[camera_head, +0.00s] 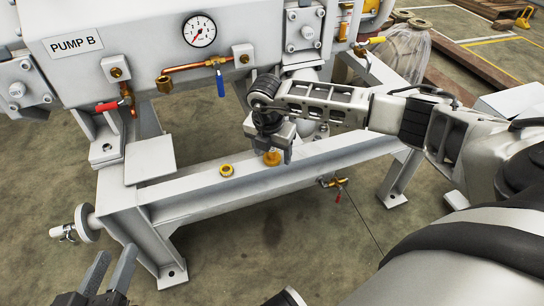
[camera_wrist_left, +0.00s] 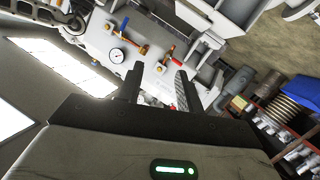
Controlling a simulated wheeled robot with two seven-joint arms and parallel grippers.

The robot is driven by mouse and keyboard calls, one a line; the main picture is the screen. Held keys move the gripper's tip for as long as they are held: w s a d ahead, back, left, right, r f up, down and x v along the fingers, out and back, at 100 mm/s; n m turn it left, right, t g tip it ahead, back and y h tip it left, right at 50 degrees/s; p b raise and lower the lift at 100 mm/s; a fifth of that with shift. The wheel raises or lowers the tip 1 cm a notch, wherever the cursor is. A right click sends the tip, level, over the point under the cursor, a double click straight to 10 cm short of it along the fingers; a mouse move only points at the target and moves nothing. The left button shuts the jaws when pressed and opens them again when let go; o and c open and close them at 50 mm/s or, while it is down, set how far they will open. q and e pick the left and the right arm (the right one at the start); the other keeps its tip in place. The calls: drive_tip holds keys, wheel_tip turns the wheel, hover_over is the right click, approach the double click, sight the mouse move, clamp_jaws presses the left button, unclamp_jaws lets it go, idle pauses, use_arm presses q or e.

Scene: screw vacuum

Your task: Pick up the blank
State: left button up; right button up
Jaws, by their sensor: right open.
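Two small brass pieces sit on the grey frame beam. A brass ring-shaped piece (camera_head: 227,170) stands alone on the beam's top. A second round brass piece (camera_head: 272,157) is further right, at the tips of my right gripper (camera_head: 277,152). I cannot tell which is the blank. My right gripper points down and is open, with its fingers close to the second piece; whether they touch it is hidden. My left gripper (camera_head: 108,276) is at the lower left, open and empty, away from the beam. In the left wrist view its two fingers (camera_wrist_left: 158,88) are apart with nothing between them.
The Pump B unit (camera_head: 75,42) stands behind the beam, with a gauge (camera_head: 199,31), a blue-handled valve (camera_head: 220,80) and a red-handled valve (camera_head: 107,106). An open brass pipe end (camera_head: 165,84) faces forward. A grey plate (camera_head: 150,160) lies left. The beam between is clear.

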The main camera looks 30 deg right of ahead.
drive_tip(key=c, duration=1.1)
drive_tip(key=shift+r, duration=0.1)
